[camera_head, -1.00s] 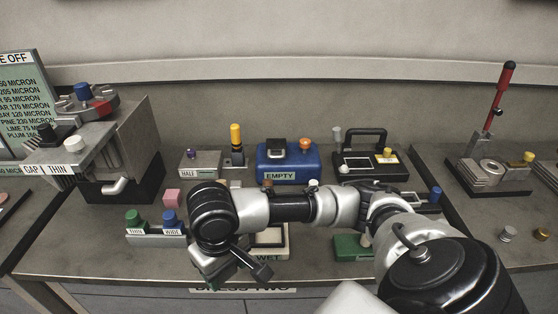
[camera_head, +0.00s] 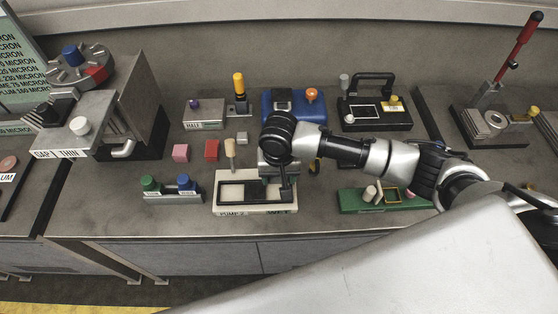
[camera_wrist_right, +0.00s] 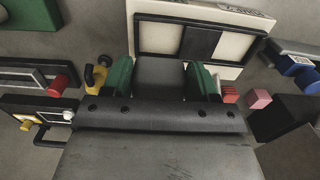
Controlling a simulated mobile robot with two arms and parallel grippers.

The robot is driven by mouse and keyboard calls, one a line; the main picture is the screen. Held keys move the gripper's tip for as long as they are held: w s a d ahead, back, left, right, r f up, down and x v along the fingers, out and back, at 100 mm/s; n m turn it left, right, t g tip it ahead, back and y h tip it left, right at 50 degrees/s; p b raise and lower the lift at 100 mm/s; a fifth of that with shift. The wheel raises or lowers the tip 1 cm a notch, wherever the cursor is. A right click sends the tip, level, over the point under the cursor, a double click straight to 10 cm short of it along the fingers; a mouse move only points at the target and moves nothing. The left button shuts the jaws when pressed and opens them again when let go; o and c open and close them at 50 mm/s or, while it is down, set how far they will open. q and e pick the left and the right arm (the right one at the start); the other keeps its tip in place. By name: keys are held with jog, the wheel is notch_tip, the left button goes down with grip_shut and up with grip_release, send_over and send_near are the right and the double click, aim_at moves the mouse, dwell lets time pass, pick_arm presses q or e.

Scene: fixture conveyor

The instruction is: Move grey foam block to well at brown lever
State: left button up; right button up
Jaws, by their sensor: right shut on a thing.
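My right gripper (camera_head: 280,188) is above the right end of the white two-opening fixture (camera_head: 257,208) in the head view. In the wrist view its green-padded fingers (camera_wrist_right: 162,90) are shut on a dark grey block, which I take as the grey foam block (camera_wrist_right: 160,72). The white fixture (camera_wrist_right: 260,15) lies just beyond the fingers there. I cannot tell whether the block touches it. A tan-brown lever (camera_head: 229,148) stands upright at the fixture's back left. The fixture's left opening (camera_head: 231,194) is visible; the right one is partly hidden by the gripper. My left gripper is out of view.
A green fixture (camera_head: 352,201) with pegs stands right. A blue box (camera_head: 275,104) is behind my arm. The front bench strip is clear.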

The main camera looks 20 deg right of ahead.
jog(key=shift+a+f, duration=0.1)
jog(key=shift+w, duration=0.2)
jog(key=shift+p, duration=0.55)
jog(key=shift+s, duration=0.1)
pick_arm(q)
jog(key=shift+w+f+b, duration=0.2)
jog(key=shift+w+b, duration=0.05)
jog(key=shift+b, duration=0.8)
pick_arm(e)
send_over(278, 197)
jog(key=shift+f, duration=3.45)
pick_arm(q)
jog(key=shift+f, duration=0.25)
pick_arm(e)
jog(key=shift+f, duration=0.6)
jog(key=o, duration=1)
